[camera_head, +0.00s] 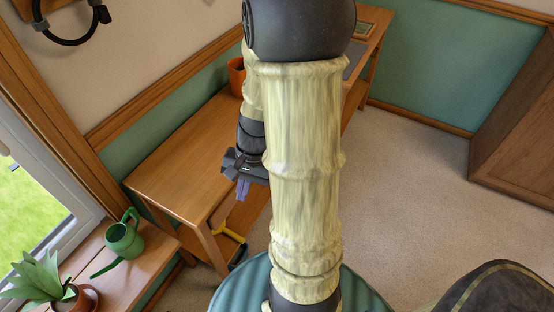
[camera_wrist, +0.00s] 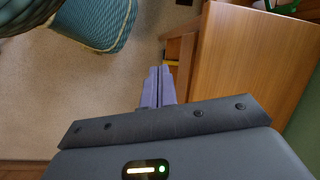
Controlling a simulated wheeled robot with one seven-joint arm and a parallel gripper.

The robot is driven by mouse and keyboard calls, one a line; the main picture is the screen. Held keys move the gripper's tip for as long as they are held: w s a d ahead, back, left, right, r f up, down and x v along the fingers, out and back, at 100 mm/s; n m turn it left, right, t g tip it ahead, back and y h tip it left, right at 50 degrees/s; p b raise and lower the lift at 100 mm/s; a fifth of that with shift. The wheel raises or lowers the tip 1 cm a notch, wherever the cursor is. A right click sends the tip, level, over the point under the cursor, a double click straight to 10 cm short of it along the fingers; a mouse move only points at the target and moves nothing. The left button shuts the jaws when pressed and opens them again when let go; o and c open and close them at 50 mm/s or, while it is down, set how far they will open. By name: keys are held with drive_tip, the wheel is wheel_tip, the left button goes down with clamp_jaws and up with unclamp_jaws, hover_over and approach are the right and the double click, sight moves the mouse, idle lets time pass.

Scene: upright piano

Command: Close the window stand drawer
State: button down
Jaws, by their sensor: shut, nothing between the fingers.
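A wooden stand (camera_head: 150,255) runs along the window at the lower left of the head view, with a watering can and a plant on it. I cannot make out its drawer or tell how far it is open. My gripper (camera_head: 243,190) is shut and empty, in the air beside the front edge of a longer wooden table (camera_head: 190,150). In the wrist view, my gripper's purple fingers (camera_wrist: 159,72) are together, just left of a wooden top (camera_wrist: 255,60) and apart from it. My arm hides part of the middle of the head view.
A green watering can (camera_head: 124,241) and a potted plant (camera_head: 45,282) stand by the window. A yellow and black object (camera_head: 230,235) is near the table leg. A teal striped seat (camera_wrist: 97,20) is close by. Carpet (camera_head: 400,180) is clear at right, before a wooden cabinet (camera_head: 515,130).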

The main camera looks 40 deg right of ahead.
drive_tip(key=w+d+f+m+t+y+b, duration=0.3)
drive_tip(key=d+f+m+t+y+b, duration=0.35)
drive_tip(key=d+f+m+b, duration=0.55)
drive_tip(key=s+d+m+t+h+b, duration=0.3)
drive_tip(key=d+m+t, duration=0.6)
drive_tip(key=d, duration=0.5)
drive_tip(key=shift+d+r+m+t, duration=0.25)
drive_tip(key=shift+m+t, duration=0.15)
drive_tip(key=shift+t, duration=0.35)
drive_tip(key=shift+s, duration=0.1)
drive_tip(key=b+x, duration=0.6)
drive_tip(key=x, duration=0.8)
drive_tip(key=shift+f, duration=0.1)
